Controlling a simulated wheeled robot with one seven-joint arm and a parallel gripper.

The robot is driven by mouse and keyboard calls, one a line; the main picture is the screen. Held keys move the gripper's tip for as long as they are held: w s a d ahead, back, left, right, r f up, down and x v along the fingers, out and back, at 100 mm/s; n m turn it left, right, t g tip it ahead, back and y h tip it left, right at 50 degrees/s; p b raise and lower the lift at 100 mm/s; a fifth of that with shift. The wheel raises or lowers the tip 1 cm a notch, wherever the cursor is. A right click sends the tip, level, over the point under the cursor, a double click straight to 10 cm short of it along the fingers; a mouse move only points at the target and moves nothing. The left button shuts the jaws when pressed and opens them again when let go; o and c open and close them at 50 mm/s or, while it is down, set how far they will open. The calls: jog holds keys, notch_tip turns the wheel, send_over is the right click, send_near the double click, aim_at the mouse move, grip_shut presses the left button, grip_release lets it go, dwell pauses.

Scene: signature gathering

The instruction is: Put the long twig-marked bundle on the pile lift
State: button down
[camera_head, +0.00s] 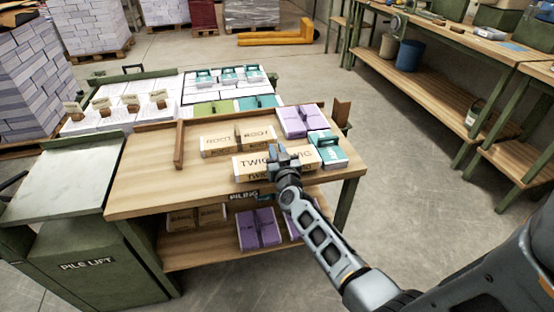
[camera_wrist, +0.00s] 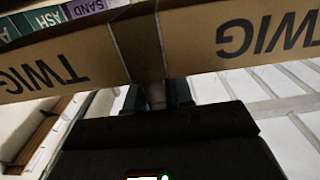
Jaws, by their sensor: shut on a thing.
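The long tan bundle marked TWIG (camera_head: 247,163) is at the front right part of the wooden table. My gripper (camera_head: 283,154) is shut on it near its middle, hiding part of the lettering. In the wrist view the bundle (camera_wrist: 215,40) spans the upper part of the picture, with my gripper's fingers (camera_wrist: 157,95) at its middle. I cannot tell whether the bundle rests on the tabletop or hangs just above it. The green pile lift (camera_head: 70,177), with a pale flat top, stands at the left of the table. Its top looks empty.
The wooden table (camera_head: 150,190) also bears a ROOT bundle (camera_head: 222,142), purple bundles (camera_head: 300,121) and a teal bundle (camera_head: 331,152). A wooden upright (camera_head: 179,145) stands on the table between the bundles and the lift. More bundles lie on the lower shelf (camera_head: 190,252).

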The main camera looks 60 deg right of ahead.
jog(key=shift+f+b, duration=0.35)
jog(key=shift+f, duration=0.6)
jog(key=shift+f, duration=0.15)
jog(key=c, duration=1)
grip_release()
jog(key=shift+s+a, duration=0.1)
jog(key=p+v, duration=0.2)
jog(key=v, duration=0.9)
jog(key=shift+s+a, duration=0.3)
